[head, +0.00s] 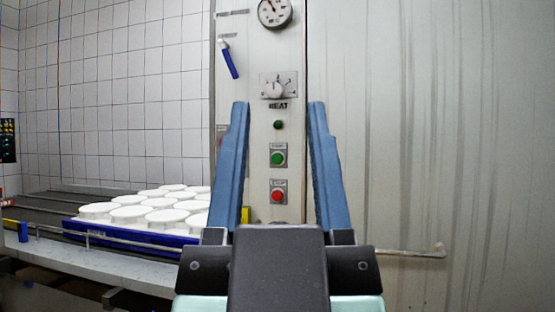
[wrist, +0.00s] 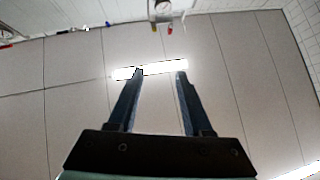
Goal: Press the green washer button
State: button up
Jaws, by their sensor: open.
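The green button (head: 278,158) sits in a small square plate on a grey upright panel (head: 257,80). In the head view it shows between the two blue fingers of my gripper (head: 278,105). The gripper is open and empty, its fingers pointing up in the picture, one on each side of the button column. I cannot tell how far the fingertips are from the panel. The wrist view shows the open gripper (wrist: 160,73) against the ceiling; the green button cannot be made out clearly there.
Higher are a knob (head: 277,90), a blue-handled lever (head: 229,60) and a gauge (head: 274,12). White moulds (head: 130,214) stand in a blue tray (head: 135,237) at left.

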grip_shut()
dwell(1.8)
